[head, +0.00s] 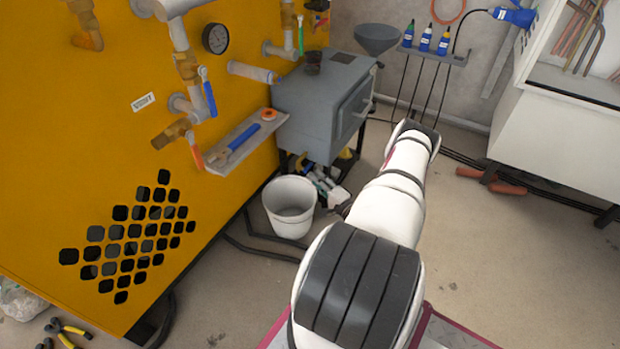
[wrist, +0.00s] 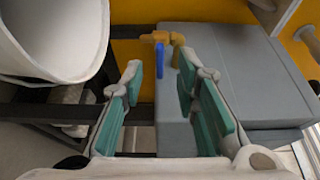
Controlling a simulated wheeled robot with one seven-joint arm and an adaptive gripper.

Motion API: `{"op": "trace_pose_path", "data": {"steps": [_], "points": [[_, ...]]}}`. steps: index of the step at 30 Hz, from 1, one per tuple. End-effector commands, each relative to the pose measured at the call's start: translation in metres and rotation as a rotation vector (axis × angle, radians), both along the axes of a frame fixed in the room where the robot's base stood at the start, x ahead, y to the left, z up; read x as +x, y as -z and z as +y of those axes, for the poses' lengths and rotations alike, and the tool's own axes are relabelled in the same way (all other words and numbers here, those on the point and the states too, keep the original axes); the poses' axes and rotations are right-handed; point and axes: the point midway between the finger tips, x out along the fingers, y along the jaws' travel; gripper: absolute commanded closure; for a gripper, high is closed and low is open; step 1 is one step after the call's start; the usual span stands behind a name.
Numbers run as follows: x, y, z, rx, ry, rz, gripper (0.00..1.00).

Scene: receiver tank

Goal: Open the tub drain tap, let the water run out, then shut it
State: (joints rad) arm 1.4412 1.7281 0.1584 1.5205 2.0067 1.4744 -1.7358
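The grey tub (head: 315,105) stands on a dark frame against the yellow panel in the head view. A grey box-like body, apparently this tub, fills the right of the wrist view (wrist: 235,75). A brass tap (wrist: 165,38) with a blue lever (wrist: 159,62) shows there beside the grey body; I cannot find this tap in the head view. My gripper (wrist: 157,68) is open and empty. Its teal-padded fingers point towards the tap, with the lever seen between the tips; no contact is clear. In the head view my arm hides the gripper.
A white bucket (head: 290,207) stands on the floor by the tub; a large white rim, likely it, shows in the wrist view (wrist: 60,35). Other taps and a shelf with a wrench (head: 235,145) stick out from the yellow panel (head: 70,130). A white cabinet (head: 550,130) stands right.

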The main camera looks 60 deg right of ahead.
Motion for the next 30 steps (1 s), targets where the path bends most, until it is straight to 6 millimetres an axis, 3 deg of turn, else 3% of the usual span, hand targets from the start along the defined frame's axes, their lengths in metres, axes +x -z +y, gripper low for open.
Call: {"op": "trace_pose_path", "data": {"steps": [3, 9, 20, 21, 24, 25, 30], "points": [[0.02, 0.001, -0.007, -0.002, -0.001, -0.002, 0.72], [0.04, 0.001, -0.013, 0.0, -0.001, 0.0, 0.72], [0.045, 0.0, -0.015, 0.0, -0.001, 0.0, 0.72], [0.045, 0.0, -0.015, 0.0, -0.001, 0.0, 0.74], [0.045, 0.0, -0.015, 0.0, -0.001, 0.0, 0.97], [0.045, 0.0, -0.015, 0.0, -0.001, 0.0, 1.0], [0.045, 0.0, -0.015, 0.0, -0.001, 0.0, 1.0]]}}
